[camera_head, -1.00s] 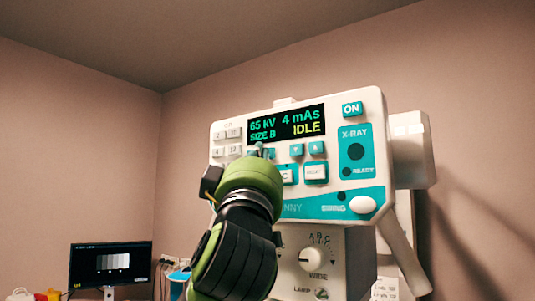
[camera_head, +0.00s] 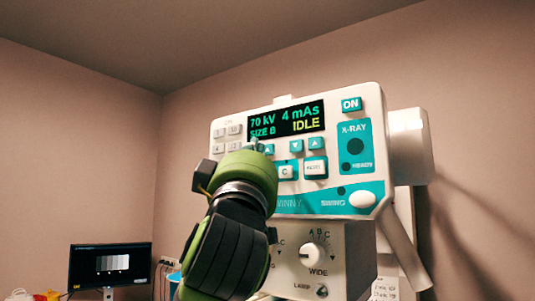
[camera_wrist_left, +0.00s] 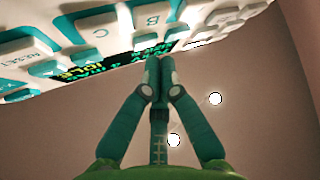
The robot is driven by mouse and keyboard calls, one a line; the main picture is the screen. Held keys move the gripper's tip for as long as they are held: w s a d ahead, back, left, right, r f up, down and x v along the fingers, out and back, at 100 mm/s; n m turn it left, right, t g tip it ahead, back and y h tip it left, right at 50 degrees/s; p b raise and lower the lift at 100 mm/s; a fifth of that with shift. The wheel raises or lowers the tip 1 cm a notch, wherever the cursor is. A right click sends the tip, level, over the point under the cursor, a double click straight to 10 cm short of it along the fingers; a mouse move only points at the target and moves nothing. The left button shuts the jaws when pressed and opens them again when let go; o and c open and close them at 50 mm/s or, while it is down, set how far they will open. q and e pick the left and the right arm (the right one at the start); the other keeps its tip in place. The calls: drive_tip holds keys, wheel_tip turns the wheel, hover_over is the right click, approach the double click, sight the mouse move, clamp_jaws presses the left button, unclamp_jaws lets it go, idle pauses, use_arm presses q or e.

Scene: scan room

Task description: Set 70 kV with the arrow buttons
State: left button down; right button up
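The white and teal control panel (camera_head: 375,140) has a black display (camera_head: 286,120) that reads 70 kV, 4 mAs, SIZE B and IDLE. A teal up-arrow button (camera_head: 268,150) sits under the kV reading; its neighbour to the left is hidden behind my gripper. Two more arrow buttons, down (camera_head: 296,145) and up (camera_head: 316,144), sit under the mAs reading. My left gripper (camera_head: 255,145) is at the panel just left of the kV up arrow. In the left wrist view its fingers (camera_wrist_left: 159,75) are together and empty, close to the panel; contact cannot be told. My right gripper is out of view.
The teal ON button (camera_head: 351,104) and X-RAY block (camera_head: 355,146) are on the panel's right. C (camera_head: 286,172) and a white key (camera_head: 315,168) lie below the arrows. A collimator box with a dial (camera_head: 312,255) hangs below. A monitor (camera_head: 110,265) stands lower left.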

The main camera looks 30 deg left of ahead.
use_arm(q)
drive_tip(key=shift+s+a+b, duration=0.2)
drive_tip(key=shift+s+b, duration=0.85)
drive_tip(key=shift+s, duration=1.5)
